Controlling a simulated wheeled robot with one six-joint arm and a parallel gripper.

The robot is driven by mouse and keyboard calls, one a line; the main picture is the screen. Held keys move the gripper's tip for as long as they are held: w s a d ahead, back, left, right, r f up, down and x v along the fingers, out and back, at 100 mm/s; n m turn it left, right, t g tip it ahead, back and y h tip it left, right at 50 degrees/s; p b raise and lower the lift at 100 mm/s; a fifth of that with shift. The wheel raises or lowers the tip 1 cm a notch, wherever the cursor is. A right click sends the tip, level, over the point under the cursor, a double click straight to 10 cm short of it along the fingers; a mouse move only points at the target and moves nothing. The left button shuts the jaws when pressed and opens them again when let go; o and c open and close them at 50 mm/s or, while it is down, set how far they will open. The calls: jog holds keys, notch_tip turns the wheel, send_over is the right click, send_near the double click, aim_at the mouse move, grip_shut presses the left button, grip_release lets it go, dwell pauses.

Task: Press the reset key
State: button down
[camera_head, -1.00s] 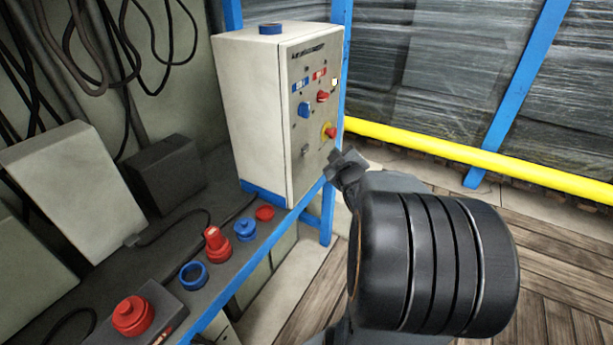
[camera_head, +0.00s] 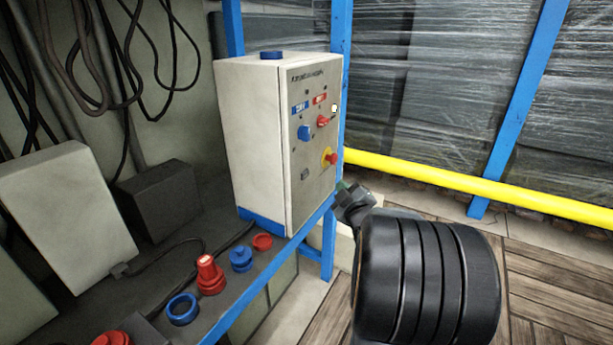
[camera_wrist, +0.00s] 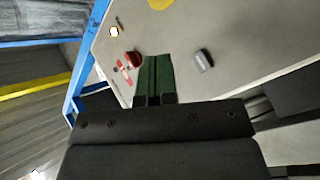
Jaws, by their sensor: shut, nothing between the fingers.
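A cream control box (camera_head: 262,140) stands on the bench. Its front panel carries a blue knob (camera_head: 304,132), a red knob (camera_head: 323,120), a small white button (camera_head: 334,107) and a red stop button on a yellow base (camera_head: 330,157). I cannot read which control is the reset key. My gripper (camera_head: 344,186) is at the panel's lower right in the head view, partly behind my arm. In the wrist view my gripper (camera_wrist: 157,66) is shut and empty, its green fingertips between the red knob (camera_wrist: 133,58) and a grey knob (camera_wrist: 203,60). Contact with the panel cannot be told.
A red button-like part (camera_head: 210,275), a blue ring (camera_head: 182,309), a blue part (camera_head: 241,258) and a red ring (camera_head: 262,242) lie on the bench left of the box. Blue posts (camera_head: 341,50) and a yellow rail (camera_head: 480,187) stand behind. Wooden floor is clear at right.

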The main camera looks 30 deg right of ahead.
jog(key=w+a+b, duration=0.1)
jog(key=w+a, duration=0.2)
jog(key=w, duration=0.3)
jog(key=shift+w+a, duration=0.25)
jog(key=shift+w+a+b, duration=0.4)
jog(key=shift+w+b, duration=0.25)
jog(key=shift+b, duration=0.35)
dwell(2.4)
jog(key=shift+s+d, duration=0.1)
jog(key=shift+s, duration=0.05)
jog(key=shift+s+d, duration=0.3)
jog(key=shift+s, duration=0.25)
dwell(0.4)
jog(key=shift+s+d, duration=0.4)
jog(key=shift+s, duration=0.35)
jog(key=shift+s+d, duration=0.35)
jog(key=shift+s, duration=0.35)
jog(key=shift+s+d, duration=0.4)
jog(key=shift+s, duration=0.35)
